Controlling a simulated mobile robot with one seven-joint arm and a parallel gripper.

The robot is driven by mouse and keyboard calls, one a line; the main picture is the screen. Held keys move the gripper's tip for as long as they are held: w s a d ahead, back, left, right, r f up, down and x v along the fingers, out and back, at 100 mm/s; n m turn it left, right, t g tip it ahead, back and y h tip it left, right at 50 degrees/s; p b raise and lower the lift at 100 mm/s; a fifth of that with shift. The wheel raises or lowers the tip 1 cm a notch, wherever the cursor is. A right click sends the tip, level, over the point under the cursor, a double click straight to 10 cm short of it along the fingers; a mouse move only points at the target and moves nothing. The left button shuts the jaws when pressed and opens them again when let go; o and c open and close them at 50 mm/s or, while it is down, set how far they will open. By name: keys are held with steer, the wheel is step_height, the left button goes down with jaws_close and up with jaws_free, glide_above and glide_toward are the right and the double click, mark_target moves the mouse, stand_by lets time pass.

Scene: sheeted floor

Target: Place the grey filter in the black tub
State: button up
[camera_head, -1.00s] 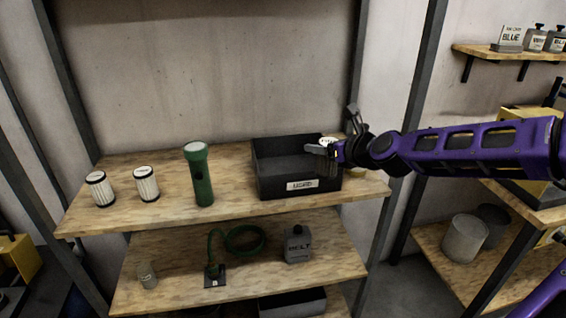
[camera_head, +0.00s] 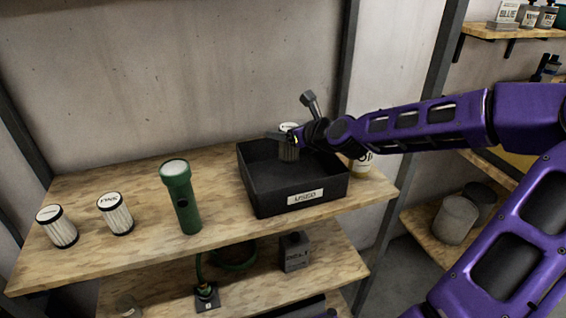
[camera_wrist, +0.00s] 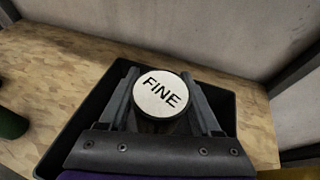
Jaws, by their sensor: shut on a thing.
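The black tub (camera_head: 262,199) stands on the upper wooden shelf with a white label reading USED on its front. It also shows around the gripper in the wrist view (camera_wrist: 232,112). My gripper (camera_head: 288,145) is over the tub, toward its back. The filter is upright between the two fingers. Its lower end is hidden by the gripper in the wrist view, so I cannot tell if it touches the tub floor.
Two white filters (camera_head: 116,213) (camera_head: 57,227) and a green flashlight (camera_head: 181,197) stand left of the tub. A pale jar (camera_head: 361,166) stands close to the tub's right. A lower shelf holds a grey box (camera_head: 294,251) and a green cable (camera_head: 234,255). A wall rises behind.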

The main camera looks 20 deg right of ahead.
mark_target(284, 154)
steer(key=shift+f, duration=3.5)
steer(key=shift+f, duration=0.2)
steer(key=o, duration=1.4)
steer(key=shift+r, duration=0.1)
steer(key=shift+s+r, duration=0.1)
steer(key=shift+r, duration=0.05)
steer(key=v, duration=1.2)
